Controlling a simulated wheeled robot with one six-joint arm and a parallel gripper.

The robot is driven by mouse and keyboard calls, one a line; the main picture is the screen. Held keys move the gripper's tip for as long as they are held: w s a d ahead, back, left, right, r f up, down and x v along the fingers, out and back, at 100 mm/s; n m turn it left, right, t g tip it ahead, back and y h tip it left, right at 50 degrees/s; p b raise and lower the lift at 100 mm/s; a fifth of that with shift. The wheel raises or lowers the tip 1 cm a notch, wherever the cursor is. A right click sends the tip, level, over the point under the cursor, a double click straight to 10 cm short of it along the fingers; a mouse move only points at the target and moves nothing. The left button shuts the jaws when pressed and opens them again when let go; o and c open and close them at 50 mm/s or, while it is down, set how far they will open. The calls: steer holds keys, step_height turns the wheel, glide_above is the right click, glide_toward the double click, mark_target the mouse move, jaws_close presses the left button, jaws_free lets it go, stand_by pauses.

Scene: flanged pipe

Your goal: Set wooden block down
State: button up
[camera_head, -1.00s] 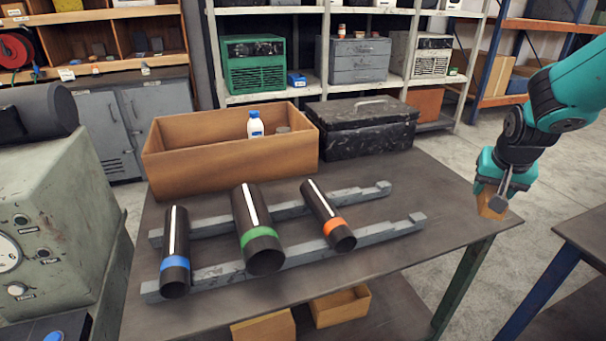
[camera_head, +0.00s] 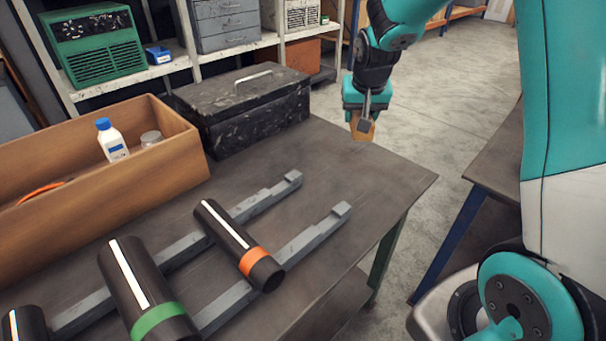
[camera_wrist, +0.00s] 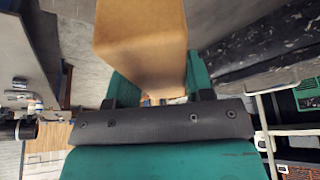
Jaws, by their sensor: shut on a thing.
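A wooden block (camera_head: 361,128) is held at the end of my arm in the head view. My gripper (camera_head: 365,112) is shut on it. The block hangs above the right back part of the grey table (camera_head: 370,165), to the right of the black toolbox; I cannot tell its exact height. In the wrist view the tan block (camera_wrist: 140,35) fills the upper middle, between the green fingers of my gripper (camera_wrist: 150,82).
The orange-banded pipe (camera_head: 238,243) and green-banded pipe (camera_head: 143,285) lie across grey rails (camera_head: 318,230). A black toolbox (camera_head: 245,108) and a wooden crate (camera_head: 110,200) stand behind. The table's right end is bare. Another table (camera_head: 495,150) stands right.

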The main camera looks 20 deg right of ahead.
mark_target(349, 186)
step_height(349, 186, down, 20)
steer(key=p, duration=0.3)
steer(key=shift+f, duration=0.1)
steer(key=o, duration=1)
